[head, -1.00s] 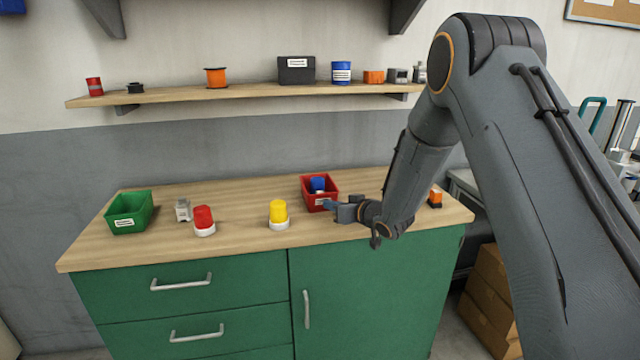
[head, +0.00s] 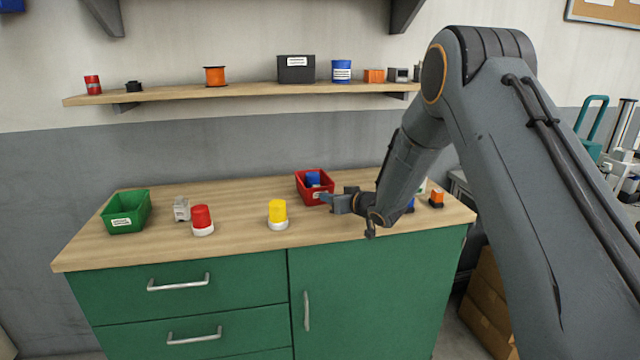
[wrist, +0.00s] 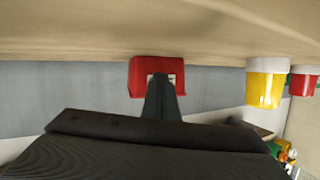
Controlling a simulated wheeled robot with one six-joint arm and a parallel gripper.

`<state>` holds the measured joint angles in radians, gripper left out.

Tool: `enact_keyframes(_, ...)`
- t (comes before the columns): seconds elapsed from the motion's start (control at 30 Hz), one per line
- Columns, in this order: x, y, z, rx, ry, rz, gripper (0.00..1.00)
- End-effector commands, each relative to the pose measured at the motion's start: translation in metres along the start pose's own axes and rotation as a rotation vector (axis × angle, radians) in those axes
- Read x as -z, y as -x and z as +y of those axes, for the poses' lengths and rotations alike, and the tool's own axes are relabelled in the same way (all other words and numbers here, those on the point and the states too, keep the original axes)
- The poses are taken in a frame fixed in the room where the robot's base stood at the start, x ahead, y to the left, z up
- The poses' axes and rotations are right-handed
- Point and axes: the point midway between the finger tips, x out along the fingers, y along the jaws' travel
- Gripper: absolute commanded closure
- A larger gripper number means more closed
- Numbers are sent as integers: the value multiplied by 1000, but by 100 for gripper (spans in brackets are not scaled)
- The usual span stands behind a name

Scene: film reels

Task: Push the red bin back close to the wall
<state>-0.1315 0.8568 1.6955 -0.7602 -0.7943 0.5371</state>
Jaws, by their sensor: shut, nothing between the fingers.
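The red bin (head: 313,174) sits upright on the wooden bench top with a blue item (head: 313,179) inside and a pale label on its front. A strip of bench lies between it and the grey wall. My gripper (head: 326,199) is shut and empty, low at the bin's front right corner. In the wrist view the red bin (wrist: 143,76) shows straight beyond the shut fingers (wrist: 158,88). The fingertips overlap its label side; I cannot tell for sure whether they touch.
Left of the bin stand a yellow beacon (head: 278,214), a red beacon (head: 202,220), a grey block (head: 181,209) and a green bin (head: 126,212). An orange item (head: 436,199) is at the right. A shelf (head: 180,94) hangs above. Bench behind the red bin is clear.

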Motion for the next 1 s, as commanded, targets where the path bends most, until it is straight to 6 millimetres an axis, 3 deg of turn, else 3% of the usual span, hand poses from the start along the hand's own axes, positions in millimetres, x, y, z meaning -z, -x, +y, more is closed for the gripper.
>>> enact_keyframes(1.0, 14, -41, 17, -1, 0, 0, 100)
